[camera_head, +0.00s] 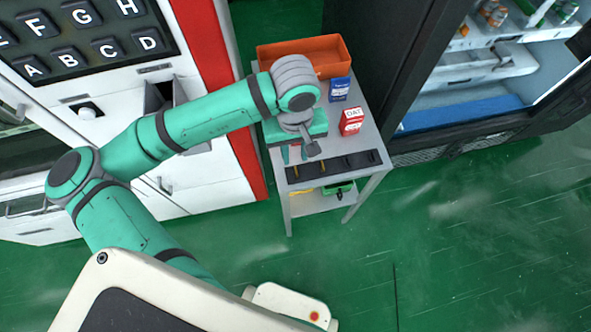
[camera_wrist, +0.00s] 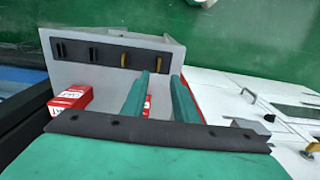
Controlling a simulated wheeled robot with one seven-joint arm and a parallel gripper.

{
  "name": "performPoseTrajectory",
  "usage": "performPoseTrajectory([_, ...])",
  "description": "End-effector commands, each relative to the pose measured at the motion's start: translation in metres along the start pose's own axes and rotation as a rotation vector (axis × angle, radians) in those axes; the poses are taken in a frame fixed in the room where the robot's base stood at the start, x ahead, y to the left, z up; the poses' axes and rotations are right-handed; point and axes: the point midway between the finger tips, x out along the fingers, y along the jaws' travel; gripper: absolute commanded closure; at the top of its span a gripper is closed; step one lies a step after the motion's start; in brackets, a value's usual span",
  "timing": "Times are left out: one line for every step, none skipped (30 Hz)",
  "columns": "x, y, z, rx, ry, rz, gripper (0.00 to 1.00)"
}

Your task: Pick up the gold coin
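Two gold coins stand on edge in slots of a black holder (camera_head: 345,163) along the front edge of a small grey table. In the wrist view, one gold coin (camera_wrist: 158,64) is just beyond the gap between my fingertips, and the other gold coin (camera_wrist: 125,60) is to its left. The holder's two slots farther left show no gold. My gripper (camera_wrist: 160,77) is open, with its two teal fingers apart and nothing held. In the head view, my gripper (camera_head: 294,156) is over the left part of the table, close behind the holder. Its exact height above the table is unclear.
The grey table (camera_head: 372,140) also carries an orange bin (camera_head: 335,50), a blue box (camera_head: 340,88) and a red OAT box (camera_head: 351,121). Another red box (camera_wrist: 147,104) shows between my fingers. A vending machine (camera_head: 205,165) stands left, a dark open cabinet right. The green floor in front is clear.

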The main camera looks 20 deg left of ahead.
Motion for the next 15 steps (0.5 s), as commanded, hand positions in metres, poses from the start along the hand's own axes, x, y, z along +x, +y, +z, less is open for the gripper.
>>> performPoseTrajectory([0.008, 0.000, 0.001, 0.000, -0.002, 0.000, 0.73])
performPoseTrajectory([0.013, 0.000, 0.001, 0.000, -0.002, 0.000, 0.73])
performPoseTrajectory([0.018, 0.000, 0.000, 0.001, -0.002, 0.000, 0.73])
performPoseTrajectory([0.021, 0.000, 0.000, 0.001, -0.001, 0.000, 0.73])
performPoseTrajectory([0.024, 0.000, 0.000, 0.001, -0.001, 0.001, 0.73])
performPoseTrajectory([0.027, 0.001, 0.000, 0.001, -0.001, 0.001, 0.73])
performPoseTrajectory([0.029, 0.001, 0.000, 0.002, 0.000, 0.001, 0.73])
performPoseTrajectory([0.030, 0.000, 0.000, 0.002, 0.000, 0.001, 0.73])
performPoseTrajectory([0.032, 0.000, 0.000, 0.002, 0.000, 0.000, 0.73])
performPoseTrajectory([0.034, 0.000, 0.000, 0.001, 0.000, 0.000, 0.73])
performPoseTrajectory([0.036, 0.000, 0.000, 0.001, 0.000, 0.000, 0.73])
performPoseTrajectory([0.040, 0.000, 0.000, 0.000, -0.001, 0.001, 0.73])
performPoseTrajectory([0.043, 0.000, 0.000, 0.000, -0.001, 0.001, 0.73])
performPoseTrajectory([0.048, 0.000, 0.000, -0.001, -0.001, 0.001, 0.73])
performPoseTrajectory([0.054, 0.000, 0.000, -0.001, -0.001, 0.000, 0.73])
